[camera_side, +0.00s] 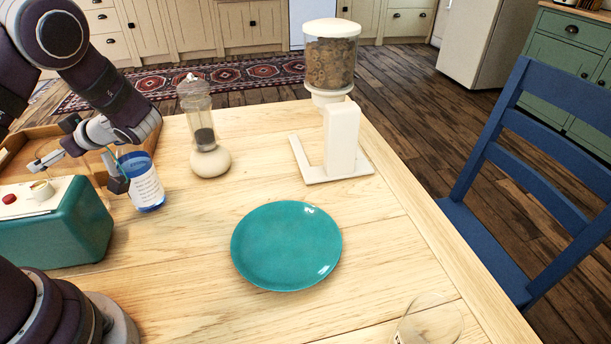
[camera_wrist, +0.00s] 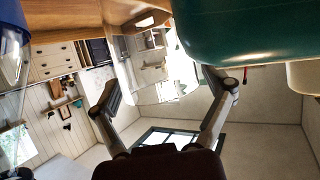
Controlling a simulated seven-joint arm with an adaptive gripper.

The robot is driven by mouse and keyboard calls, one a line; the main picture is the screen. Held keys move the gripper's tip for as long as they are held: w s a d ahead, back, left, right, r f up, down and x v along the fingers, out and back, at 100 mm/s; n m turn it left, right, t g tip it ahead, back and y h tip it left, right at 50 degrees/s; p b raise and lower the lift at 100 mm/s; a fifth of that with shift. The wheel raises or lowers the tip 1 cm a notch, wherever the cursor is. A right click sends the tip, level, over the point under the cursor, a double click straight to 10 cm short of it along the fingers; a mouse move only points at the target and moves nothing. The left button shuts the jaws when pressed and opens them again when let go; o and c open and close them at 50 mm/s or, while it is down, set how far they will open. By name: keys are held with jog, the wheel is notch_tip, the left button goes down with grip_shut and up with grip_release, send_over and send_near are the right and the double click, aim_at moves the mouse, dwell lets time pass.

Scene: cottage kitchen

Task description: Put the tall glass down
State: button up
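My gripper (camera_side: 78,172) is at the left of the table, above and behind the teal box. In the wrist view the two fingers of my gripper (camera_wrist: 166,88) stand apart with a clear, see-through shape between them, which I take to be the tall glass (camera_wrist: 160,70). The finger pads appear to meet its sides. Its outline is faint, and it can hardly be made out in the side view. The glass seems to be off the table; its base is not clearly seen.
A blue-labelled clear cup (camera_side: 146,188) stands close beside my gripper. The teal box (camera_side: 62,235) and a wooden tray (camera_side: 20,143) are nearby. A grinder (camera_side: 203,140), a cereal dispenser (camera_side: 330,60), a teal plate (camera_side: 286,246) and a clear glass object (camera_side: 430,322) occupy the table. Bare wood surrounds the plate.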

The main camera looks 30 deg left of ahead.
jog(key=c, duration=0.8)
jog(key=shift+c, duration=0.2)
